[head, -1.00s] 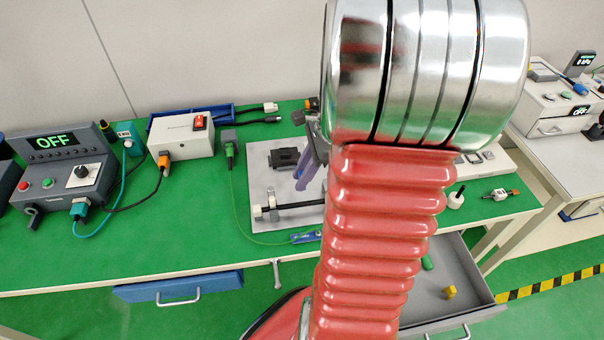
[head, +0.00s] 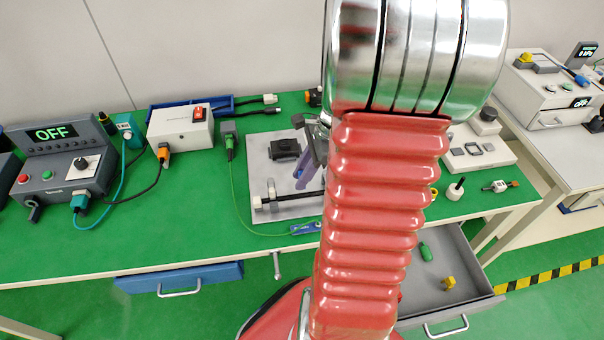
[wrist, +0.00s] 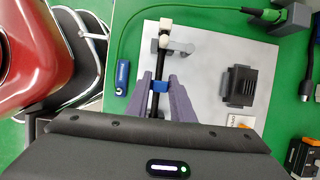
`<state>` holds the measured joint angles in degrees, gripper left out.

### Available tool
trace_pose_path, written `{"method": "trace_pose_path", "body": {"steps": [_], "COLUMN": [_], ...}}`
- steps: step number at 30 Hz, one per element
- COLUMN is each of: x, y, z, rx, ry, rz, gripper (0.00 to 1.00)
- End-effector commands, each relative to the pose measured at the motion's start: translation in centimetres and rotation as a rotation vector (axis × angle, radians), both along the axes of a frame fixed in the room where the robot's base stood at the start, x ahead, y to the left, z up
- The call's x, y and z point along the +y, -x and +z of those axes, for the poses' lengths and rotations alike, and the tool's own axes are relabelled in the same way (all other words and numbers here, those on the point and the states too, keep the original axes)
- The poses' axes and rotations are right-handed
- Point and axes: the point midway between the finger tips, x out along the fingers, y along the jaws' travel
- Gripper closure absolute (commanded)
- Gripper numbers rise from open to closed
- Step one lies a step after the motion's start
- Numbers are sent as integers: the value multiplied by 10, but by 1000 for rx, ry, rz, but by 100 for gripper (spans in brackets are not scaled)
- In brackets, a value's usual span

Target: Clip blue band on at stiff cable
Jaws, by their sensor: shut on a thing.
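In the wrist view the blue band (wrist: 160,86) is between the purple-grey fingers of my gripper (wrist: 160,78), which are shut on it. The black stiff cable (wrist: 155,64) runs under or through the band, with a white end piece (wrist: 165,26) at the top. I cannot tell whether the band is around the cable or only against it. In the head view my gripper (head: 304,180) is at the grey plate, partly hidden by my arm. The cable (head: 302,199) lies above the plate in white holders, and the band is hidden there.
The grey plate (head: 262,178) carries a black block (head: 284,148). A blue stick (head: 306,228) with a green cord lies at the plate's front edge. A power box (head: 180,128) and control panel (head: 60,160) stand left. An open drawer (head: 440,280) is at the front right.

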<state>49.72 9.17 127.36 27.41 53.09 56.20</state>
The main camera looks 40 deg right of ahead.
Motion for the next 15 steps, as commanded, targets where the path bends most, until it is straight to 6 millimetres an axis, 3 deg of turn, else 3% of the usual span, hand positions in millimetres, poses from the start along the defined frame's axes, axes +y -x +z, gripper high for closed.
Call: {"method": "trace_pose_path", "body": {"steps": [15], "x": [0], "y": [0], "z": [-24], "rx": [-1], "ry": [-1], "rz": [0], "gripper": [100]}}
